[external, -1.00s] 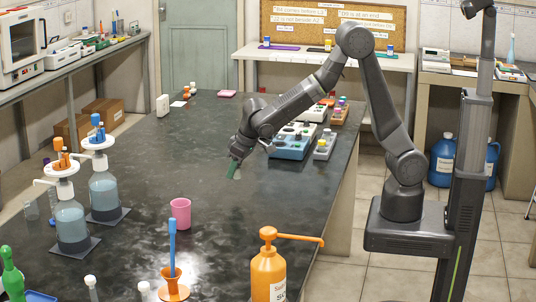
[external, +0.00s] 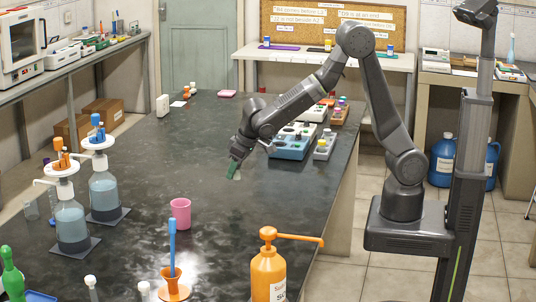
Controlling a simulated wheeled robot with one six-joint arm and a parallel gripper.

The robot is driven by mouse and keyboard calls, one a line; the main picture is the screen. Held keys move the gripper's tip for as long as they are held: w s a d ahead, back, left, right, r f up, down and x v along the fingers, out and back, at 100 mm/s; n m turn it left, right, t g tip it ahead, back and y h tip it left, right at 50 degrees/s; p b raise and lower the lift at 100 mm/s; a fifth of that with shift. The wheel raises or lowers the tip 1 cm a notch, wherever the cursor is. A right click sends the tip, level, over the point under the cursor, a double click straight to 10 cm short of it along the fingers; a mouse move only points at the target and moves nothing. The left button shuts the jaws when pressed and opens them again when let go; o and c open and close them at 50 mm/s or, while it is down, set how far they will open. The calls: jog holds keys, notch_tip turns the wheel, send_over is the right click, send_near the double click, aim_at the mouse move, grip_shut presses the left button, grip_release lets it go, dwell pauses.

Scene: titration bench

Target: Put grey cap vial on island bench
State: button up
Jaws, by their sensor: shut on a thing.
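My gripper (external: 236,165) is at the middle of the island bench (external: 190,140), low over or at its dark, glossy top. It is shut on a small vial (external: 234,173), of which only a pale, greenish bit shows below the fingers. Its cap is hidden, so I cannot tell the cap's colour. I cannot tell whether the vial touches the bench.
A blue rack (external: 291,147) with vials and a grey tray (external: 325,147) stand right of my gripper. A pink cup (external: 181,213), an orange pump bottle (external: 268,272) and two dispenser bottles (external: 70,222) stand nearer. The bench around my gripper's left is clear.

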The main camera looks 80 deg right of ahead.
jog(key=s+a+r+n+y, duration=0.1)
jog(key=s+a+n, duration=0.1)
jog(key=a, duration=0.4)
jog(key=s+a+r+n, duration=0.1)
jog(key=s+a, duration=0.1)
jog(key=a, duration=0.4)
notch_tip(320, 180, up, 2)
jog(key=n+y, duration=0.1)
jog(key=n, duration=0.2)
send_over(245, 238)
jog(key=s+d, duration=0.1)
jog(key=shift+g, duration=0.3)
jog(key=f, duration=0.5)
jog(key=shift+s+p, duration=0.2)
jog(key=shift+p, duration=0.15)
jog(key=shift+f, duration=2.25)
jog(key=shift+f+b, duration=0.25)
jog(key=shift+b, duration=0.05)
jog(key=o, duration=1)
jog(key=shift+r, duration=0.1)
jog(key=shift+o, duration=0.2)
